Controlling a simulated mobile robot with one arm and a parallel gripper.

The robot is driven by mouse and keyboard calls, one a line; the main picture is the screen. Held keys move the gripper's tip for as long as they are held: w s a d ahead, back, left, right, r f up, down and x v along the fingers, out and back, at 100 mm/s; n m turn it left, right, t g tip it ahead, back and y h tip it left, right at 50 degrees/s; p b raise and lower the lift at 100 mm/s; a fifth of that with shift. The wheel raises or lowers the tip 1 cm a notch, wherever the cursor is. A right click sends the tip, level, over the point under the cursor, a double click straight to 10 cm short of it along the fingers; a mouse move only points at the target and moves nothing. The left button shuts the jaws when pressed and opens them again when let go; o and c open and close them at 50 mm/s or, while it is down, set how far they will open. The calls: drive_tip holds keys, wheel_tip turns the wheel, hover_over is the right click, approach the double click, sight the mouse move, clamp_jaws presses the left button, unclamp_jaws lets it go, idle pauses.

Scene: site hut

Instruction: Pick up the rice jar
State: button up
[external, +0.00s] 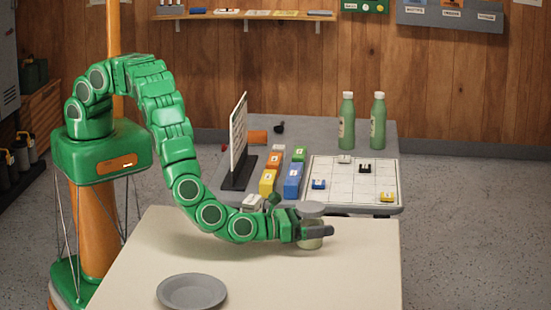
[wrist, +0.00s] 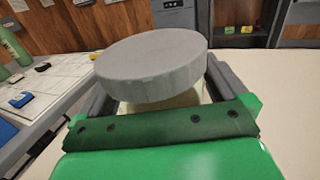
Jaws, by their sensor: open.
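The rice jar (external: 311,240) stands upright on the cream table (external: 350,278), near its far edge. It has a wide grey lid and a pale body. In the wrist view the jar's grey lid (wrist: 152,66) fills the upper middle, and only a little of the pale body shows under it. My gripper (external: 318,232) is low over the table at the jar, with its dark fingers open on either side of the body, below the lid. In the wrist view my gripper (wrist: 160,92) has one finger left and one right of the jar. Whether the fingers touch it is hard to tell.
A grey plate (external: 192,291) lies at the table's front left. Behind stands a grey table (external: 225,190) with two green bottles (external: 346,122), a white board on a stand (external: 239,140), coloured boxes (external: 292,180) and a gridded sheet (external: 340,185). The cream table's right side is clear.

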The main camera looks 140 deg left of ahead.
drive_tip(key=c, duration=1.2)
drive_tip(key=shift+c, duration=0.2)
drive_tip(key=shift+r, duration=0.85)
drive_tip(key=s+d+r, duration=0.4)
drive_tip(key=s+r, duration=0.7)
drive_tip(key=s, duration=0.2)
drive_tip(key=shift+s+d+r, duration=0.15)
drive_tip(key=shift+r, duration=0.05)
